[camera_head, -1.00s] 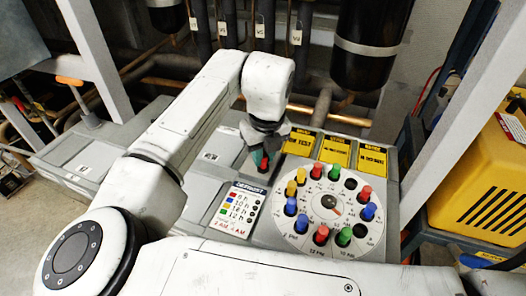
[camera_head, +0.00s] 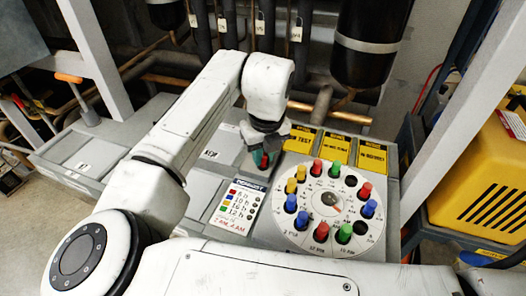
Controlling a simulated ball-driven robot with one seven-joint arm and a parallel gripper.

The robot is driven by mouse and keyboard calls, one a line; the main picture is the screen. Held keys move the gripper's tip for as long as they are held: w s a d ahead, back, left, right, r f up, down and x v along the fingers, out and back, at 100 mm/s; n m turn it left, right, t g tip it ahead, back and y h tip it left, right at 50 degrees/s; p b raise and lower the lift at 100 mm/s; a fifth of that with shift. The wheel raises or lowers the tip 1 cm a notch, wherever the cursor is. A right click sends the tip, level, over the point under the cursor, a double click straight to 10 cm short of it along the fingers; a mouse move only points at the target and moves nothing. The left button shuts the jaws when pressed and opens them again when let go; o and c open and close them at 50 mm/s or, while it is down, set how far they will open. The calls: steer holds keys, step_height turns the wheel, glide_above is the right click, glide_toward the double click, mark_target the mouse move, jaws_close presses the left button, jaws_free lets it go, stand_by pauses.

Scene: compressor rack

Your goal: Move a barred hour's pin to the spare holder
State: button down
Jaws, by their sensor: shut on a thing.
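My gripper (camera_head: 265,157) points down just left of the round dial (camera_head: 300,238), above the grey panel behind the legend card. It is shut on a red pin (camera_head: 265,161), mostly hidden between the dark teal fingers. I cannot tell whether the pin's lower end touches the panel or a holder. The dial carries a ring of red, green, blue and yellow pins, with empty holes at its upper right (camera_head: 351,181) and lower right (camera_head: 361,229). The legend card (camera_head: 242,206) lists colours with hours and red handwritten times at its bottom. The spare holder is not clearly visible.
Yellow labels (camera_head: 338,149) line the panel behind the dial. Grey lidded boxes (camera_head: 88,165) lie left, partly behind my arm. Pipes and a black cylinder (camera_head: 366,45) stand behind. A yellow case (camera_head: 485,175) sits on the right. A slanted post (camera_head: 452,95) rises at the right.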

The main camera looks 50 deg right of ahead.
stand_by(0.4)
steer(key=c, duration=0.9)
jaws_free()
steer(key=shift+c, duration=0.2)
step_height(320, 180, up, 11)
steer(key=s, duration=0.1)
steer(key=shift+s+a+f+b, duration=0.2)
steer(key=shift+a+b, duration=0.15)
steer(key=shift+b, duration=0.05)
